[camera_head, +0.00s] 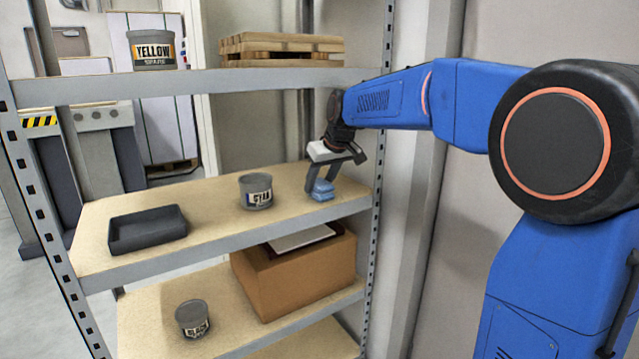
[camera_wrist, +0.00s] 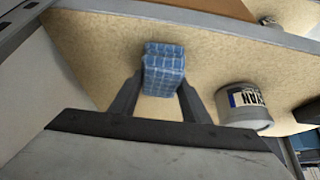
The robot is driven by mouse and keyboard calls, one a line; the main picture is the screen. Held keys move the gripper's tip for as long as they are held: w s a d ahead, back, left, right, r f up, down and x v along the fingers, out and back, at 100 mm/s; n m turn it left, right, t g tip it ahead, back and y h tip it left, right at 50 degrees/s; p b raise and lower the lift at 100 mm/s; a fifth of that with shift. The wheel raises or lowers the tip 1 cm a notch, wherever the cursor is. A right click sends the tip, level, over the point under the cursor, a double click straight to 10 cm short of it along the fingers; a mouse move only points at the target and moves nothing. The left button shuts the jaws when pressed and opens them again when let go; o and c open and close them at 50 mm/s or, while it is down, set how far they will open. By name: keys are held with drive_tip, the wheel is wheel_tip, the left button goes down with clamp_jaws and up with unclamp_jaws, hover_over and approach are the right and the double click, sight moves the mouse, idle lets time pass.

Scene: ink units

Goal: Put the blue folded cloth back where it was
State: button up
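The blue folded cloth (camera_head: 323,191) is a small block at the right end of the middle shelf. The wrist view shows its checked pattern (camera_wrist: 163,70). My gripper (camera_head: 321,187) reaches down over it from the right. Its two fingers (camera_wrist: 162,86) stand on either side of the cloth and appear to press against it, with no clear gap. The cloth is at or just above the shelf board; I cannot tell whether it touches. No mark shows where the cloth was before.
The middle shelf (camera_head: 215,210) also holds a CYAN can (camera_head: 256,192) left of the cloth and a dark open tray (camera_head: 147,230). Below are a cardboard box (camera_head: 295,275) and a BLACK can (camera_head: 193,319). Above are a YELLOW can (camera_head: 151,51) and a wooden pallet (camera_head: 282,47). A perforated post (camera_head: 380,150) stands close right.

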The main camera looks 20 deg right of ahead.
drive_tip(key=o, duration=0.4)
drive_tip(key=v, duration=1.2)
drive_tip(key=s+d+f+m, duration=0.1)
drive_tip(key=s+f, duration=0.7)
drive_tip(key=s, duration=0.4)
drive_tip(key=s+d+f+m+h, duration=0.1)
drive_tip(key=s+d+f, duration=0.1)
drive_tip(key=s+f, duration=0.6)
drive_tip(key=s+d+f+m+g, duration=0.1)
drive_tip(key=s+d+f, duration=0.1)
drive_tip(key=s+f, duration=0.7)
drive_tip(key=s, duration=0.8)
drive_tip(key=shift+s+m+h, duration=0.3)
drive_tip(key=shift+h, duration=0.1)
drive_tip(key=shift+d, duration=0.1)
